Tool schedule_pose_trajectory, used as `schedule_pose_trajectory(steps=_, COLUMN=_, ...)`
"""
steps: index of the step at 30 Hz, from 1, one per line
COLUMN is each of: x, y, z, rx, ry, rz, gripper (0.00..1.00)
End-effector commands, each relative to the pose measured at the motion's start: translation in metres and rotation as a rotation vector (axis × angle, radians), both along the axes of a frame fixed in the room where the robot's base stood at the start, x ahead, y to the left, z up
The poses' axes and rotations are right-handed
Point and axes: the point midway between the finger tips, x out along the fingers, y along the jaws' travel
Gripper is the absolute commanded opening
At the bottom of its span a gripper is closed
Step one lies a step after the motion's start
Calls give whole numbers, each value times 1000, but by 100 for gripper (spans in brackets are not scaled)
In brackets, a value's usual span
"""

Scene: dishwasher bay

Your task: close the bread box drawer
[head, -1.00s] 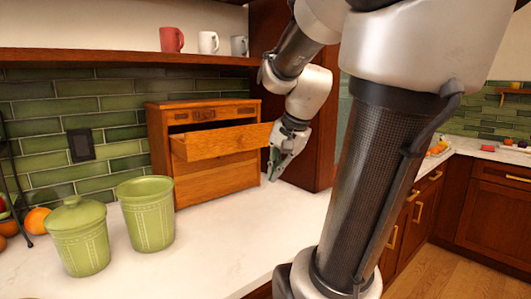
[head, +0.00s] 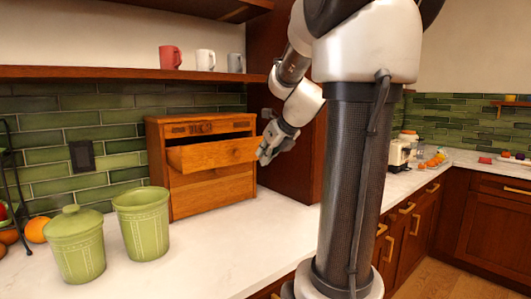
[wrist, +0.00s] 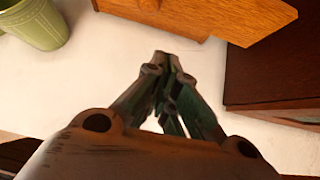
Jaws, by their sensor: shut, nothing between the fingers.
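The wooden bread box (head: 165,165) stands on the white counter against the green tile wall. Its upper drawer (head: 215,154) is pulled out toward the front, with a dark gap above it. My gripper (head: 264,158) is at the right end of the drawer front in the head view, close to it; I cannot tell whether it touches. In the wrist view my gripper (wrist: 165,58) has its fingertips together and empty, over the counter. Part of the bread box (wrist: 175,18) and the drawer (wrist: 245,15) show at the top of that view, beyond the fingertips.
A lidded green canister (head: 77,245) and an open green canister (head: 143,225) stand left of the bread box. A shelf (head: 120,80) with several mugs hangs above. A dark wooden cabinet side (head: 285,160) rises to the right. Counter in front is clear.

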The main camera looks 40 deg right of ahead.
Motion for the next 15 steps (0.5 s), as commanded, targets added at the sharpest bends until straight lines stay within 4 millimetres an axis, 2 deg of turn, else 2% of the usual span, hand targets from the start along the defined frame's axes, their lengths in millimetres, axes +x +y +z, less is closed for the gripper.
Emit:
schedule_pose_trajectory(steps=1, x=8, y=1, z=-10, rx=3, ry=4, rz=1, gripper=0)
schedule_pose_trajectory(steps=8, x=42, y=2, z=-44, rx=1, ry=4, rz=3, gripper=0)
schedule_pose_trajectory(steps=15, x=75, y=3, z=-44, rx=-1, ry=1, rz=2, gripper=0)
